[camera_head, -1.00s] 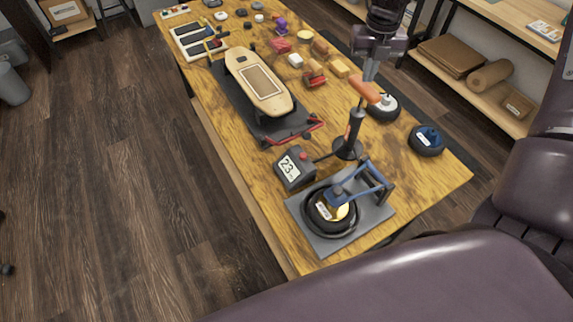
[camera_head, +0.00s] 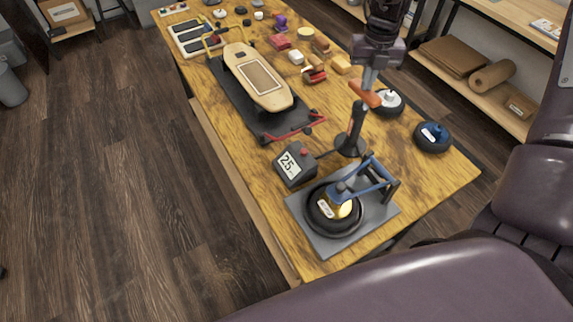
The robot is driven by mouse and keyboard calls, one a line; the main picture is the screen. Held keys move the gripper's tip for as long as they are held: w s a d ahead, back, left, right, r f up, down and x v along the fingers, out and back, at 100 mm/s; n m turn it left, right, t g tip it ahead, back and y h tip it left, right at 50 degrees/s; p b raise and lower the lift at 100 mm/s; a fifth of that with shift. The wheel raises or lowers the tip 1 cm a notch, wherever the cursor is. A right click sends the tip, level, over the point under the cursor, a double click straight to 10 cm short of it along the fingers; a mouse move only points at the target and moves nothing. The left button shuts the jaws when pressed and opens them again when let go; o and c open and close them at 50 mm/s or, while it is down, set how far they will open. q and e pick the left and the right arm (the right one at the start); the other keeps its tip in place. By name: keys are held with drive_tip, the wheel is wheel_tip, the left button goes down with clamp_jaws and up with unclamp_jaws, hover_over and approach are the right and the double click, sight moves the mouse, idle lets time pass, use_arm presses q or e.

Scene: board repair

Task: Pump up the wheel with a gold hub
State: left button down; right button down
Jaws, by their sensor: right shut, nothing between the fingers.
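The wheel with the gold hub (camera_head: 331,212) lies flat on a grey plate (camera_head: 318,243) near the table's front corner. A blue clamp arm (camera_head: 366,178) reaches over its hub. A dark pump (camera_head: 355,128) stands upright behind it, with an orange handle (camera_head: 364,94) low over the pump body. A box gauge (camera_head: 293,163) beside the pump reads 25. My right gripper (camera_head: 370,84) points down, its shut, empty fingertips at the top of the handle. I cannot tell whether they touch it. My left gripper is not in view.
A skateboard deck (camera_head: 256,75) lies on a dark stand to the left. Blocks and small parts fill the table's far end.

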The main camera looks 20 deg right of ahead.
drive_tip(key=shift+f+b, duration=0.75)
drive_tip(key=shift+f, duration=0.5)
drive_tip(key=shift+r+p, duration=2.5)
drive_tip(key=shift+r, duration=1.35)
drive_tip(key=shift+f+b, duration=3.15)
drive_tip(key=shift+f, duration=0.75)
drive_tip(key=shift+r+p, duration=2.6)
drive_tip(key=shift+r, duration=1.25)
drive_tip(key=shift+f, duration=0.15)
